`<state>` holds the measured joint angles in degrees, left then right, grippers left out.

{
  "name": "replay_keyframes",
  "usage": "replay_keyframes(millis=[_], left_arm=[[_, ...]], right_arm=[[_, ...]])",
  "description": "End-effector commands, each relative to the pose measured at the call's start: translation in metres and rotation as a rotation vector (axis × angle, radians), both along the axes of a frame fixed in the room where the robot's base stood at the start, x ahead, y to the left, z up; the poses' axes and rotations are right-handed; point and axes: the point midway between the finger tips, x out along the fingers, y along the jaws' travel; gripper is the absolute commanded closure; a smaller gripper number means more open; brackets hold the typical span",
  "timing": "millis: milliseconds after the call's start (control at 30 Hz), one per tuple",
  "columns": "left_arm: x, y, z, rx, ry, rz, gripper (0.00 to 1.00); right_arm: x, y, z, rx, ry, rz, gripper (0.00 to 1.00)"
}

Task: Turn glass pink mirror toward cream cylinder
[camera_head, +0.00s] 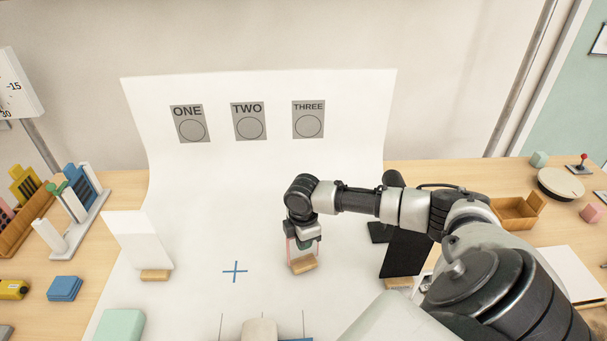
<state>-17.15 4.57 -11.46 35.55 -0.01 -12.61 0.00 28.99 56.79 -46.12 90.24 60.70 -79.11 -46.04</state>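A small upright panel with pink edges, which looks like the pink glass mirror (290,251), stands on a light wooden base (304,264) on the white sheet, right of the blue cross. My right gripper (304,246) points down from above, right at the panel's upper part. Its fingers are small and overlap the panel, so I cannot tell whether they grip it. A cream rounded object, perhaps the cream cylinder (259,330), shows at the bottom middle, cut off by the picture edge. My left gripper is not in view.
A white panel on a wooden base (140,242) stands at left. A black panel (398,254) stands right of the mirror, partly behind my arm. A blue cross (235,271) marks clear sheet. A mint block (120,325) and a blue block (65,288) lie at lower left.

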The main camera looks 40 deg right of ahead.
Motion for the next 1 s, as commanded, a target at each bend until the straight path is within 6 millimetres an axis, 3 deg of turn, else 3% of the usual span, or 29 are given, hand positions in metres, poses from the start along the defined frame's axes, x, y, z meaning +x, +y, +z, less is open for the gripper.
replay_keyframes(millis=[800,833,1000], left_arm=[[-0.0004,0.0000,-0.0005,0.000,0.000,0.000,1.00],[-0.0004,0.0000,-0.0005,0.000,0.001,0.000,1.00],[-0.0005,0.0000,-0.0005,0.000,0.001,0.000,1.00]], right_arm=[[0.0000,0.0001,-0.0060,0.000,0.000,-0.002,1.00],[0.0000,0.0000,-0.0059,0.000,-0.001,-0.002,0.89],[0.0000,0.0000,-0.0059,0.000,0.000,-0.002,0.63]])
